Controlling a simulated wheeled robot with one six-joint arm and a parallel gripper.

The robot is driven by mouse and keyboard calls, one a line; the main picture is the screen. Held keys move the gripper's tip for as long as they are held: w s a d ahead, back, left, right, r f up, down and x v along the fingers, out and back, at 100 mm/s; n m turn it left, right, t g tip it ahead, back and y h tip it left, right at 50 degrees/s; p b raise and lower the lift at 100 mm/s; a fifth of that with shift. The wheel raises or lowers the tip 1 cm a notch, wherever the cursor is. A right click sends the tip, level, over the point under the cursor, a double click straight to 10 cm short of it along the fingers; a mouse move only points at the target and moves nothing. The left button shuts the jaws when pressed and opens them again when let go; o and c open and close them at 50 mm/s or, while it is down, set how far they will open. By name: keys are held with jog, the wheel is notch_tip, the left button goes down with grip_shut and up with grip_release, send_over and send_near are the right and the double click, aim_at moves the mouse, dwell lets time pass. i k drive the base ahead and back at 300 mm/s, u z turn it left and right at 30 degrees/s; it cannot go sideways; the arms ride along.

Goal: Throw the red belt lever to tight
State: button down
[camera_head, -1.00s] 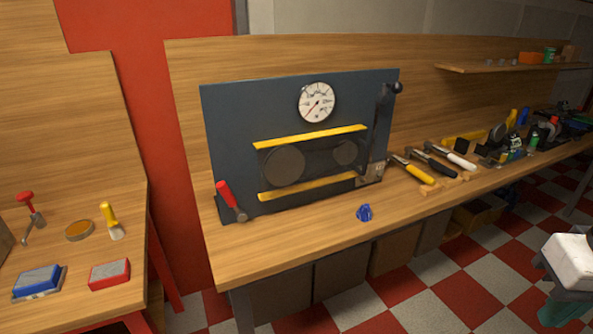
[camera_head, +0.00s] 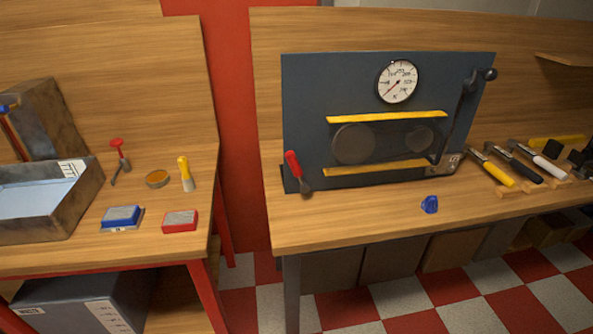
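The red belt lever (camera_head: 292,164) sits at the lower left of a dark blue-grey panel (camera_head: 308,100) standing on the wooden bench. Its red grip points up and leans a little left, above a dark pivot near the bench top. The panel also carries a round white gauge (camera_head: 397,81), two dark round pulleys (camera_head: 353,144) between yellow strips, and a dark crank arm with a black knob (camera_head: 490,74) at its right edge. My gripper is not in view.
A blue knob-like object (camera_head: 430,204) lies on the bench top (camera_head: 350,222) before the panel. A left bench holds a grey tray (camera_head: 50,225), a blue brush block (camera_head: 121,217) and a red one (camera_head: 180,220). A gap separates the benches.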

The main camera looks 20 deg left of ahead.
aim_at(290, 156)
jog(key=k, duration=0.5)
jog(key=u, duration=0.8)
jog(key=i, duration=1.15)
jog(key=u, duration=0.3)
